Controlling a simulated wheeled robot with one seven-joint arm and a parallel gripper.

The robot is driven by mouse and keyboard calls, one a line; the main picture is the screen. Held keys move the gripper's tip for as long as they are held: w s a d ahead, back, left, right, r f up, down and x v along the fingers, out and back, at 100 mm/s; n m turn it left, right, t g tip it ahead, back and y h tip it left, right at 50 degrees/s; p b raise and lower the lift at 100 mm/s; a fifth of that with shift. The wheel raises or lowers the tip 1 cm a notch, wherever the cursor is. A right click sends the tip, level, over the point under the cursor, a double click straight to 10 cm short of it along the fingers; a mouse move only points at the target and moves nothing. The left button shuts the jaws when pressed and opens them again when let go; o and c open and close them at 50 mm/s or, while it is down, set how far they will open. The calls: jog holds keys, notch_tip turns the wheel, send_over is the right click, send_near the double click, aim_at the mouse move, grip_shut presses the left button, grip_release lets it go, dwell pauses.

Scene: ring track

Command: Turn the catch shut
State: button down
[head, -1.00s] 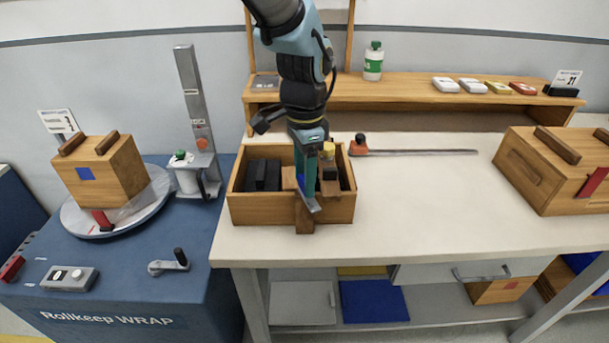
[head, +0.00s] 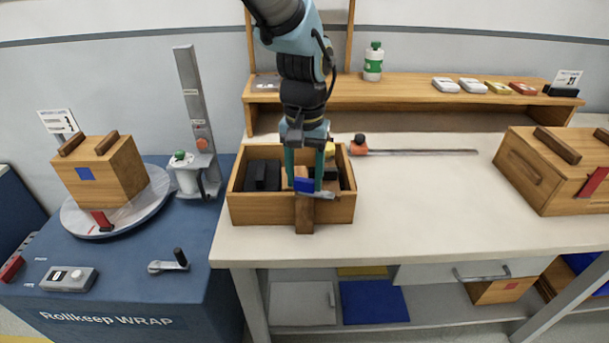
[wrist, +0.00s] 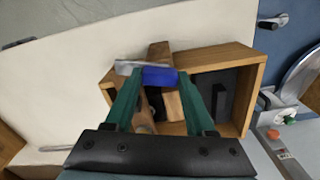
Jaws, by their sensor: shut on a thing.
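The catch shows as a blue grip (head: 304,186) with a flat grey metal bar (head: 322,196) over the front wall of an open wooden box (head: 245,209). A dark wooden block (head: 304,218) stands against the box's front, under the catch. My gripper (head: 304,182) points down with its teal fingers on either side of the blue grip and is shut on it. In the wrist view the blue grip (wrist: 160,76) sits between the fingertips (wrist: 158,82), and the grey bar (wrist: 128,68) sticks out past one side. The catch's pivot is hidden.
The box holds black blocks (head: 262,175) and wooden pieces. A long thin rod with an orange and black end (head: 359,145) lies behind it. A closed wooden box (head: 560,175) stands at right. The bench top (head: 430,200) between them is clear.

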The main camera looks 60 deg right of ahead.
aim_at(304, 179)
jog(key=shift+n, duration=1.6)
jog(key=shift+c, duration=1.2)
grip_release()
notch_tip(304, 179, up, 11)
jog(key=b, duration=0.2)
jog(key=shift+f, duration=0.1)
